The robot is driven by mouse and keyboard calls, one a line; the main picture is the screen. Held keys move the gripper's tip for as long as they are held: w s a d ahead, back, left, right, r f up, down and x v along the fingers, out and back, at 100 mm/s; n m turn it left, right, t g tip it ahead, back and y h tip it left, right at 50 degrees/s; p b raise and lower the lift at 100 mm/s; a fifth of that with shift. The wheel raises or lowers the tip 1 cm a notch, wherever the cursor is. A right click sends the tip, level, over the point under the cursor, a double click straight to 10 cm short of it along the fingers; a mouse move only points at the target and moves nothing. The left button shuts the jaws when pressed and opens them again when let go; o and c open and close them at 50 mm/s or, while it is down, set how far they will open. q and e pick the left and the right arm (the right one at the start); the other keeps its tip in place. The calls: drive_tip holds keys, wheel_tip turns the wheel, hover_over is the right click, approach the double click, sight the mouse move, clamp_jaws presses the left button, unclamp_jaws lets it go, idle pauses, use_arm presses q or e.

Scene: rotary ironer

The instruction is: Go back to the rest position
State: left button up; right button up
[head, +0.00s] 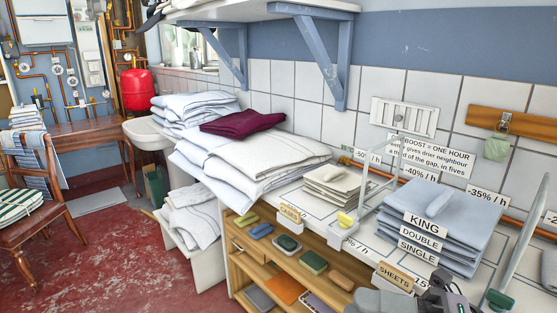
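A grey arm link of mine and a dark gripper (448,298) show at the bottom right edge, in front of the shelf unit. It appears to be my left gripper, as the link lies on its left. The picture's edge cuts it off, and its fingertips cannot be made out clearly, so I cannot tell whether it is open or shut. I see nothing clearly held in it. My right gripper is not in view.
Folded blue-grey sheets (447,222) and cream cases (335,187) lie on the counter between upright clear dividers. A wall shelf (260,10) overhangs. A wooden chair (28,200) stands far left; the red floor (100,260) between is mostly clear.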

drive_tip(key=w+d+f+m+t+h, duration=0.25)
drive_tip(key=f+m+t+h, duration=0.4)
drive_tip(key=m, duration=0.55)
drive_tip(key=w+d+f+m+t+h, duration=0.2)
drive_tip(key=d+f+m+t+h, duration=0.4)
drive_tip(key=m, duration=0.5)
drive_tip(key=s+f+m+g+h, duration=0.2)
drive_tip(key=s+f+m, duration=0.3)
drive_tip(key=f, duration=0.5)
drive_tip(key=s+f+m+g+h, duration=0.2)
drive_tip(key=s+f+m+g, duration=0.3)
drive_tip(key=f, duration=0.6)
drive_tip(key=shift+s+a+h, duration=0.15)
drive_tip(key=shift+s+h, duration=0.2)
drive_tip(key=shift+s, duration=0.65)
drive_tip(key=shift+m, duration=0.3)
